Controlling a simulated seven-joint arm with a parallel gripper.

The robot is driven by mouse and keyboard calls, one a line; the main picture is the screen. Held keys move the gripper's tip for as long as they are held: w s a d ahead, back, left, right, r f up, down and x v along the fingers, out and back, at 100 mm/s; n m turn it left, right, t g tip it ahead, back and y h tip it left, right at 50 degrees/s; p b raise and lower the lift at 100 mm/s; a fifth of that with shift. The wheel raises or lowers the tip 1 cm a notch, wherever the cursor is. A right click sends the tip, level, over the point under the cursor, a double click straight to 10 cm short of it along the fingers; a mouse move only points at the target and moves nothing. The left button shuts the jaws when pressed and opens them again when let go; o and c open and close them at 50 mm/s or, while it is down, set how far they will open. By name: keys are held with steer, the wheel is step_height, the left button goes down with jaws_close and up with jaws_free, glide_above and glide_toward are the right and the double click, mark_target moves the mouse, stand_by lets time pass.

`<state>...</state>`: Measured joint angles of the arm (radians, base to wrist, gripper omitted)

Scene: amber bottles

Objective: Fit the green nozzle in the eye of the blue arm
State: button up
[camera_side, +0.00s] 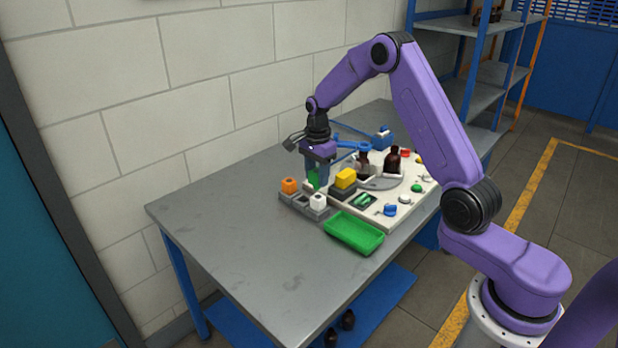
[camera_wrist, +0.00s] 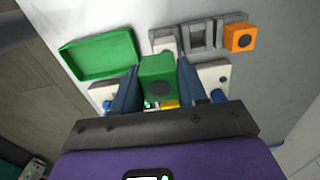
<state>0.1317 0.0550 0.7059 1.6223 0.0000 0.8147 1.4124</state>
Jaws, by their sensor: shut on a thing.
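My gripper (camera_side: 318,172) is shut on the green nozzle (camera_side: 313,179), near the grey rack in the side view. In the wrist view the green nozzle (camera_wrist: 153,70) is a green block with a dark round spot on its face, between the two blue fingers of my gripper (camera_wrist: 158,76). The blue arm (camera_side: 352,145) reaches out from a blue block at the back of the white board, in the side view. Its ring-like end is beyond my gripper and apart from the nozzle. The fingers partly hide the nozzle in the side view.
The grey rack (camera_wrist: 208,36) holds an orange block (camera_wrist: 240,37) and a white block (camera_side: 318,201), with empty slots between. A green tray (camera_side: 354,233) lies beside it. The white board (camera_side: 412,208) carries brown bottles (camera_side: 392,161) and a yellow block (camera_side: 346,178). The table's left is clear.

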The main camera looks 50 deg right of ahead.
steer(key=s+a+r, duration=0.1)
steer(key=s+r, duration=0.2)
steer(key=s, duration=0.3)
steer(key=w+d+r, duration=0.3)
steer(key=d+r, duration=0.1)
steer(key=d, duration=0.7)
steer(key=w+d+r, duration=0.3)
steer(key=d+r, duration=0.2)
steer(key=d, duration=0.7)
steer(key=shift+s+a+f, duration=0.15)
steer(key=shift+f, duration=2.6)
steer(key=shift+f, duration=1.2)
steer(key=o, duration=1.5)
steer(key=shift+r, duration=0.1)
